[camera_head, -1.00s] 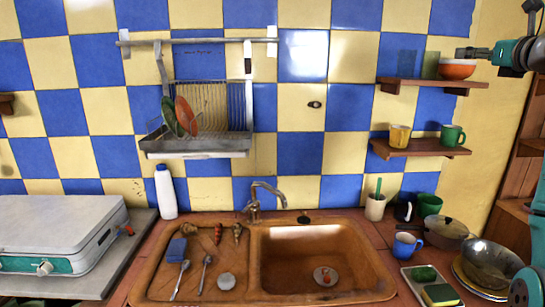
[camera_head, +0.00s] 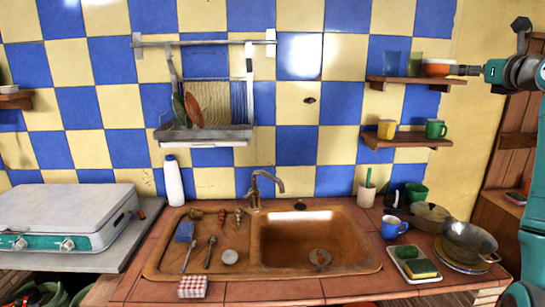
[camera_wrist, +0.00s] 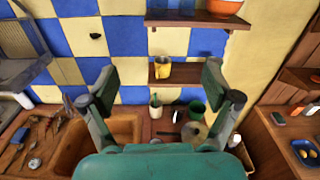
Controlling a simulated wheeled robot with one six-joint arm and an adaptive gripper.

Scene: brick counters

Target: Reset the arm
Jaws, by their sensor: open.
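My gripper (camera_wrist: 160,92) is open in the wrist view, with its two fingers spread wide and nothing between them. In the head view my gripper (camera_head: 465,70) is at the upper right, its tip close to the orange bowl on the upper shelf. I cannot tell whether it touches the bowl. The orange bowl (camera_head: 437,68) sits on the upper wooden shelf (camera_head: 400,80). It also shows at the top of the wrist view (camera_wrist: 224,8).
A lower shelf (camera_head: 408,142) holds a yellow mug (camera_head: 386,129) and a green mug (camera_head: 436,129). A wooden cabinet (camera_head: 499,170) stands at the right.

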